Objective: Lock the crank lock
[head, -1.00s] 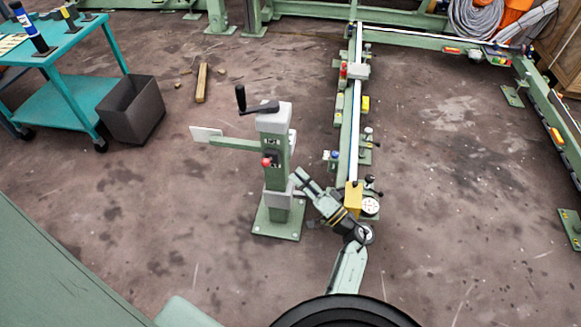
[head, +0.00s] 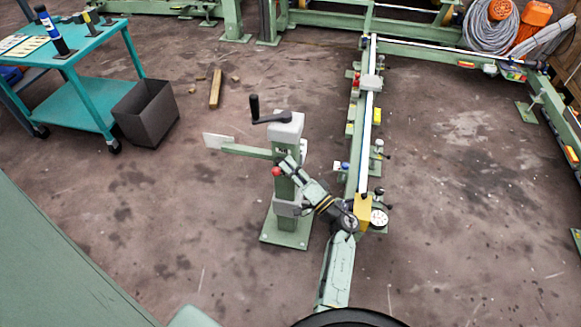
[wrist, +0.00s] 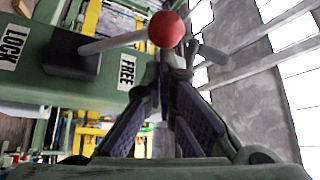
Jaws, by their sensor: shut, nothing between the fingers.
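The crank lock is a lever with a red ball knob (head: 276,171) on the green post (head: 286,188). In the wrist view the red knob (wrist: 166,29) shows on a grey rod from a dark block (wrist: 72,55), between a LOCK label (wrist: 13,46) and a FREE label (wrist: 126,73), nearer FREE. My gripper (head: 289,164) is at the post, just right of the knob. In the wrist view my gripper (wrist: 168,62) has its fingers drawn together, shut and empty. The knob overlaps the fingertips there; I cannot tell whether they touch.
A crank with a black handle (head: 254,107) tops the post, and a green side arm with a pale plate (head: 218,142) reaches left. A rail frame (head: 365,130) stands at right. A teal cart (head: 80,85) and dark bin (head: 146,112) are at left. The floor between is mostly clear.

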